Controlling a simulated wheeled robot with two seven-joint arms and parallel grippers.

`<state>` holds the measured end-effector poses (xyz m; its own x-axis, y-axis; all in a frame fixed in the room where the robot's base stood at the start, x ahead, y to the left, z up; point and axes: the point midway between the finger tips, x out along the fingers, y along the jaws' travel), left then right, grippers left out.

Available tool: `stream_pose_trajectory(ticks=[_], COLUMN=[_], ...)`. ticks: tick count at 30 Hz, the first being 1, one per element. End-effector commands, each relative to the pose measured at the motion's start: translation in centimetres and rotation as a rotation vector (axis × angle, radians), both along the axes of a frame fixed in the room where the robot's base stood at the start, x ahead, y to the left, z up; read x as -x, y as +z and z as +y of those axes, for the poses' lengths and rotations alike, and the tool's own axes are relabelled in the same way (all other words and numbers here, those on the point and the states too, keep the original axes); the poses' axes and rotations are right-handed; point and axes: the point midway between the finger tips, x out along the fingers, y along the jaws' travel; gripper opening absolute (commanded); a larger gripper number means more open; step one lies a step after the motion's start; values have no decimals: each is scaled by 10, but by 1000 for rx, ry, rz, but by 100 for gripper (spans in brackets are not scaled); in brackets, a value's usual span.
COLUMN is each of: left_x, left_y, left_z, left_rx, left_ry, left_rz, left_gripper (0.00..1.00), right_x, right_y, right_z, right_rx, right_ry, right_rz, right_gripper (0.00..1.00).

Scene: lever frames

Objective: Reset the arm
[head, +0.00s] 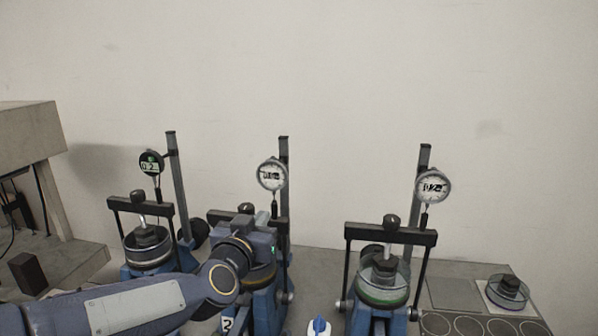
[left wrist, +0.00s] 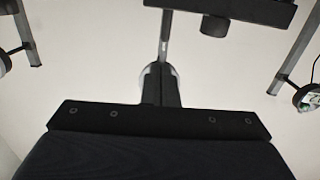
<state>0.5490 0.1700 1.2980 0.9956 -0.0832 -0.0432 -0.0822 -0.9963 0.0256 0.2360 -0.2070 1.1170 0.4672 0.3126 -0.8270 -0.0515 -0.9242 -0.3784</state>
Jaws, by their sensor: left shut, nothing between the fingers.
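Three blue lever frames stand in a row: a left frame (head: 148,250), a middle frame (head: 263,300) and a right frame (head: 378,290). Each has a dark crossbar, a round dish and a dial gauge on a post. My left gripper (head: 258,228) is in front of the middle frame and covers part of its crossbar and dish. In the left wrist view its two dark fingers (left wrist: 160,84) are together with nothing between them. A dark crossbar (left wrist: 235,8) and a post show beyond the fingertips. My right gripper is not in view.
A grey shelf unit (head: 30,145) stands at the far left. At the right a grey tray (head: 450,295) has round recesses, and a dish with a dark knob (head: 508,290) sits on it. A small white and blue item (head: 319,327) shows at the bottom edge. A pale wall is behind.

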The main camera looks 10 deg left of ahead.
Motion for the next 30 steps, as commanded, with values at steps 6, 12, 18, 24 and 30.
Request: stream_pose_trajectory(ticks=[6, 12, 18, 24, 30], left_x=[99, 219, 295, 315, 314], left_y=[-48, -129, -176, -188, -187], left_z=[15, 27, 34, 35, 35], left_rx=[117, 227, 296, 314, 313], left_ry=[-170, -185, -117, -92, -93], left_rz=[304, 721, 979, 1050, 1049], left_gripper=[0, 0, 0, 0, 0], right_x=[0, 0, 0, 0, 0], right_y=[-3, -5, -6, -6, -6], right_z=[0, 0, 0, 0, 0], right_rx=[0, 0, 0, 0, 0], right_ry=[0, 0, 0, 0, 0], right_rz=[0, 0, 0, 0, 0], right_gripper=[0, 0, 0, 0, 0])
